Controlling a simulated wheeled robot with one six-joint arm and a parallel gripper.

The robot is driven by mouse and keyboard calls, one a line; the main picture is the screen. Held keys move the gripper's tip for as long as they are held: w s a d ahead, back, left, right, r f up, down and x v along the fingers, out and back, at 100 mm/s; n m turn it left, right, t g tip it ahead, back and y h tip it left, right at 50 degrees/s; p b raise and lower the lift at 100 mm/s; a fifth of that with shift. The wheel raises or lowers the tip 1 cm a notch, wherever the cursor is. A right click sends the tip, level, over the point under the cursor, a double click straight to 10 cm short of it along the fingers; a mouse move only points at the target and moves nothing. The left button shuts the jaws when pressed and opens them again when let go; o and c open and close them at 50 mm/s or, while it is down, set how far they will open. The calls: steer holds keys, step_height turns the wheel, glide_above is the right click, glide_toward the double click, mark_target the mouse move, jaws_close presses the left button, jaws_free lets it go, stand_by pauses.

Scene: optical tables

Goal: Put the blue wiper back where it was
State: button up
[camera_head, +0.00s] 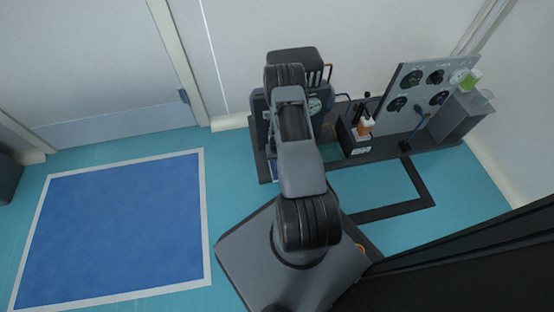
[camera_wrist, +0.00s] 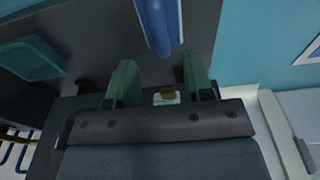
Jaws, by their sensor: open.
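My gripper (camera_wrist: 160,80) shows in the wrist view with its two green fingers apart and nothing between them. A blue piece (camera_wrist: 158,22) with a pale edge lies on the dark grey surface just beyond the fingertips, cut off by the top of the picture. It may be the blue wiper, but I cannot tell for sure. In the head view my arm covers the gripper. A small blue patch with white edges (camera_head: 277,172) shows on the dark bench beside my arm; I cannot tell whether it is the same thing.
A dark bench (camera_head: 385,152) runs along the wall. A gauge panel (camera_head: 420,88) and an orange-topped bottle (camera_head: 365,126) stand on it. A teal tray (camera_wrist: 30,58) lies left in the wrist view. A blue floor area with a white border (camera_head: 115,230) is clear.

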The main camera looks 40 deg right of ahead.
steer(key=shift+s+a+r+p, duration=0.15)
steer(key=shift+r+p, duration=0.25)
steer(key=shift+r, duration=1)
